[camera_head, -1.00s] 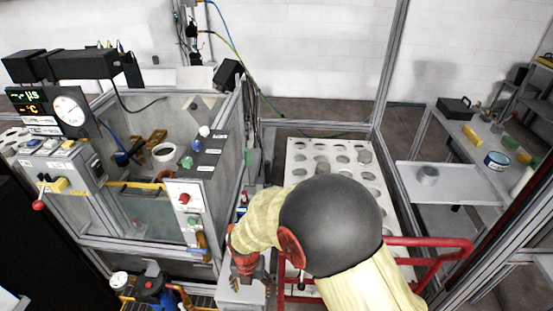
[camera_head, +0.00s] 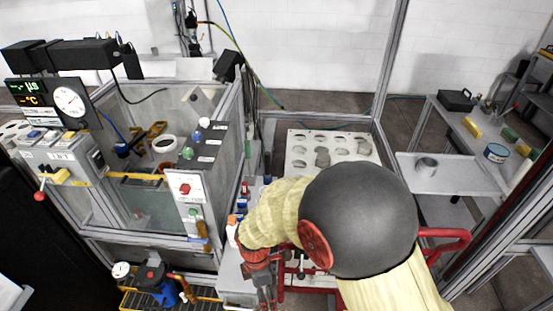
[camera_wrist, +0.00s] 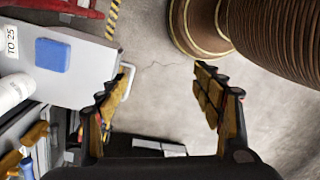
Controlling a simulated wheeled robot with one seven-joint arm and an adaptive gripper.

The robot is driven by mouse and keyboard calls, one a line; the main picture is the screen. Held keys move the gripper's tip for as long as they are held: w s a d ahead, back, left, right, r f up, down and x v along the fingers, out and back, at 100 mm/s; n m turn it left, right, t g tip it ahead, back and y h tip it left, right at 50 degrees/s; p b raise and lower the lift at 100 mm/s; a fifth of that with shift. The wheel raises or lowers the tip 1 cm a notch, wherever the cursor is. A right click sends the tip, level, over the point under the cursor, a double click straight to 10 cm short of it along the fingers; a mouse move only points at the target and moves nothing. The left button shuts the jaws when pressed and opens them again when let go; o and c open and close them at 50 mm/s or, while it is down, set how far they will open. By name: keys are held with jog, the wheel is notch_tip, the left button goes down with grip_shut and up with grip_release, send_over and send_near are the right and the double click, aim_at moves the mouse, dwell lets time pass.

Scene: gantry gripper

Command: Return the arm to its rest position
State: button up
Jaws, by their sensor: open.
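My arm, in a cream sleeve with a large dark joint cover, fills the lower middle of the head view. My gripper (camera_head: 268,285) hangs at its end, pointing down, beside the red-railed frame. In the wrist view my gripper (camera_wrist: 160,100) shows two dark, yellow-padded fingers spread wide apart. Nothing is between them but the grey concrete floor (camera_wrist: 165,75) below.
A tank cabinet with a red-button panel (camera_head: 185,190) stands left of my arm. A white plate with holes (camera_head: 300,150) lies behind it. A red rail (camera_head: 450,245) is at right. The wrist view shows a white box with a blue pad (camera_wrist: 52,55) and a ribbed brown column (camera_wrist: 280,40).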

jog(key=s+d+r+m+t, duration=0.2)
jog(key=d+r+m, duration=0.5)
jog(key=r, duration=0.3)
jog(key=s+d+r+m+t, duration=0.2)
jog(key=d+r+m, duration=0.5)
jog(key=r, duration=0.4)
jog(key=s+d+r+m+t+y, duration=0.1)
jog(key=s+d+r+m+t, duration=0.2)
jog(key=d+r+m, duration=0.4)
notch_tip(320, 180, up, 4)
jog(key=shift+s+d+f+m, duration=0.15)
jog(key=shift+s+d+m, duration=0.15)
jog(key=shift+s+d, duration=0.5)
